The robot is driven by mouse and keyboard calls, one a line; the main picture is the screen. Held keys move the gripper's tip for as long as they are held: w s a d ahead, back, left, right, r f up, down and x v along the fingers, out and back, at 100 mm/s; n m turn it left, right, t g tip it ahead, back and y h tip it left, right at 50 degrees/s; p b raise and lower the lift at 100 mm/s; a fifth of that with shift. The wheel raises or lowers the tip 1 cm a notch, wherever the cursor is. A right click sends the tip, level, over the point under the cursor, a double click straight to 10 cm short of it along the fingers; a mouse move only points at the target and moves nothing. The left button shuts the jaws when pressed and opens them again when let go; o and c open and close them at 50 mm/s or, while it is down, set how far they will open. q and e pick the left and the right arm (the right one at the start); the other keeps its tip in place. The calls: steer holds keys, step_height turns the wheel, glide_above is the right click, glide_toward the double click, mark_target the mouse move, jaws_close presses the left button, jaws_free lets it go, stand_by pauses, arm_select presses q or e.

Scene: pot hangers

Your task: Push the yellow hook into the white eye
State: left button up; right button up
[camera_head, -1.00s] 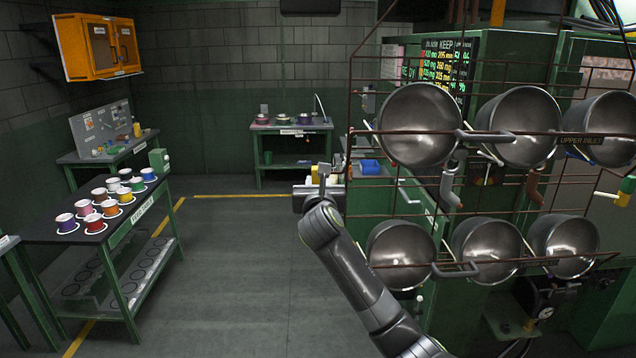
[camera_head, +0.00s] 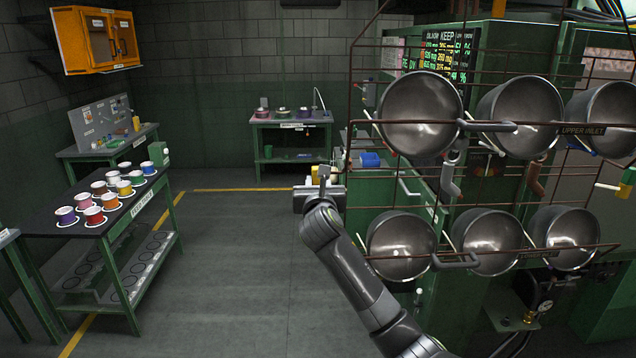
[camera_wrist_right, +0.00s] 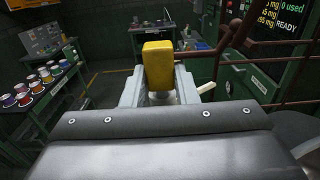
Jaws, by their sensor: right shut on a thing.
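My right gripper (camera_head: 325,176) is near the middle of the head view, left of the pot rack. In the right wrist view it is shut on a yellow block-like piece (camera_wrist_right: 158,66), which stands up between the fingers and seems to be the yellow hook. A bit of the yellow piece (camera_head: 316,172) also shows at the gripper in the head view. A small white rod end (camera_wrist_right: 206,88) sticks out right of the fingers in the wrist view; I cannot tell what it belongs to. I cannot make out the white eye for certain. My left gripper is not in view.
A rust-brown wire rack (camera_head: 352,110) holds several steel pots (camera_head: 420,115) close on the right. A white-and-yellow handle (camera_head: 607,187) shows at the right edge. A table with coloured cups (camera_head: 97,215) stands left. The floor (camera_head: 235,260) between is clear.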

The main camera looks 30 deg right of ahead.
steer(key=shift+f, duration=0.45)
steer(key=o, duration=1.1)
steer(key=shift+s, duration=0.1)
steer(key=b+v, duration=0.5)
steer(key=v, duration=1.2)
steer(key=shift+s+b, duration=0.15)
steer(key=shift+b, duration=0.15)
